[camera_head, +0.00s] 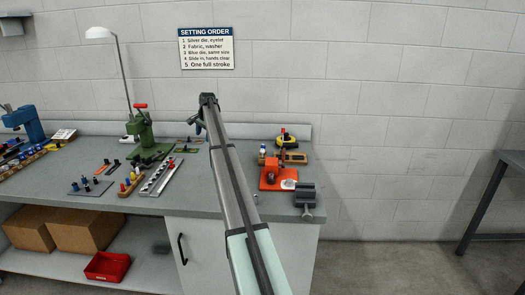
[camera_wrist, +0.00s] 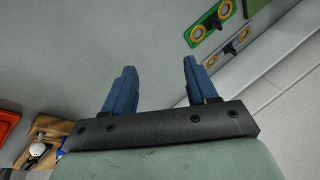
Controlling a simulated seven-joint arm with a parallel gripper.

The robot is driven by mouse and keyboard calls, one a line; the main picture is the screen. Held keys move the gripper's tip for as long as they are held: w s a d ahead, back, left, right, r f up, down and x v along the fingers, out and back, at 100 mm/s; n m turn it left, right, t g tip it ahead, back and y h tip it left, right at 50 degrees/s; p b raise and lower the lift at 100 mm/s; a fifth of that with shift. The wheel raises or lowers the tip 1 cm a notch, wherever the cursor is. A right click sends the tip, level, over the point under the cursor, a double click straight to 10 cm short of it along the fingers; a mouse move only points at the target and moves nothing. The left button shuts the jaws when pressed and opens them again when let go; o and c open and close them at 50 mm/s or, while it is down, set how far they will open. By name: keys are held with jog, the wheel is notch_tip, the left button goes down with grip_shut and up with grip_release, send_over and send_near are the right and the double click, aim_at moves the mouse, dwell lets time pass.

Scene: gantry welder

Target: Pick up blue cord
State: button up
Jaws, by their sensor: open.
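My gripper (camera_head: 196,122) is above the grey workbench (camera_head: 225,190) near the back wall in the head view. In the wrist view its two blue fingers (camera_wrist: 160,70) stand apart with nothing between them. I cannot make out a blue cord for certain in either view. A small blue and white item (camera_head: 262,151) stands at the back right of the bench, right of my arm. In the wrist view a bit of blue (camera_wrist: 64,146) shows at the lower left, partly hidden by the gripper body. My arm hides part of the bench.
A green press (camera_head: 147,138) stands left of my gripper, with a lamp (camera_head: 118,65) behind it. An orange tool (camera_head: 272,175) and a dark vise (camera_head: 305,198) are on the right. A green strip with yellow rings (camera_wrist: 210,24) lies near the wall. Bare bench lies under the fingers.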

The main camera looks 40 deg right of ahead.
aim_at(263, 146)
jog(key=s+d+r+m+g+h, duration=0.1)
jog(key=s+d+r+m+g, duration=0.15)
jog(key=s+d, duration=0.75)
jog(key=s+d+r+m+g, duration=0.1)
jog(key=s+d+r+g, duration=0.15)
jog(key=s+d, duration=0.7)
jog(key=shift+t, duration=0.3)
jog(key=d+f, duration=0.1)
jog(key=f, duration=0.1)
jog(key=w+d+f, duration=0.1)
jog(key=f, duration=0.2)
jog(key=d+f, duration=0.1)
jog(key=f, duration=0.2)
jog(key=shift+w+d, duration=0.1)
jog(key=shift+w, duration=0.05)
jog(key=shift+w+d+f, duration=0.15)
jog(key=shift+f, duration=0.75)
jog(key=shift+w+d+f, duration=0.1)
jog(key=shift+d+f, duration=0.05)
jog(key=shift+f, duration=0.75)
jog(key=shift+w+d+f, duration=0.15)
jog(key=shift+f, duration=0.75)
jog(key=shift+c, duration=0.2)
grip_shut()
